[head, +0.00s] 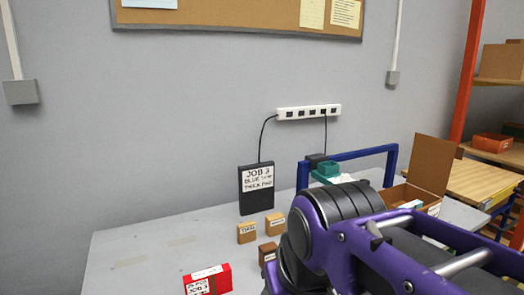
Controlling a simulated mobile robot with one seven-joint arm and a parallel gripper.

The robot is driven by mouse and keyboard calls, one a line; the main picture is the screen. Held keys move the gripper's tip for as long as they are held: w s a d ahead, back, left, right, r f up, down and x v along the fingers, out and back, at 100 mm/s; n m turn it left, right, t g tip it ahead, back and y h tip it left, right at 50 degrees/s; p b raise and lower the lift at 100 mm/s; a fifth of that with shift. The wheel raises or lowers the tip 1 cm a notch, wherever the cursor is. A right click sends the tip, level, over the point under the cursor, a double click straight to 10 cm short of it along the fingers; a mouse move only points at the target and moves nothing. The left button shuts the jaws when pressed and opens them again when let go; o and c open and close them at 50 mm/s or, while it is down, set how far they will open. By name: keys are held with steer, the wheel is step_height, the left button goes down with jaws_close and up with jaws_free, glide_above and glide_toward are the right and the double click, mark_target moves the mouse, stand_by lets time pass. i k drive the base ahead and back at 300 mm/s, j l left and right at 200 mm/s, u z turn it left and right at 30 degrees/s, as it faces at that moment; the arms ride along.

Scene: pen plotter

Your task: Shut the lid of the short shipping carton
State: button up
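A brown carton (398,193) stands at the right end of the table, partly hidden behind my purple and black arm. Its lid (431,164) stands raised, close to upright, at the right. Something pale shows inside or at the front of the carton, too small to make out. A white label is on its front. I cannot tell from this view whether this is the short carton. My arm fills the lower right of the head view, and my gripper is not seen.
A blue frame (352,155) with a green part (327,168) stands left of the carton. A black "JOB 3" sign (256,189), small brown boxes (247,233) and a red box (208,280) are on the grey table (135,248). Shelving (497,145) stands at the right.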

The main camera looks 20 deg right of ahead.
mark_target(431, 158)
steer(key=z, duration=1.85)
steer(key=i+l+u, duration=0.2)
steer(key=i+l, duration=0.2)
steer(key=i+l+u, duration=0.15)
steer(key=i+l, duration=0.35)
steer(key=i+l+u, duration=0.2)
steer(key=i+l, duration=0.25)
steer(key=i+l+u, duration=0.2)
steer(key=i+l, duration=0.2)
steer(key=l, duration=0.3)
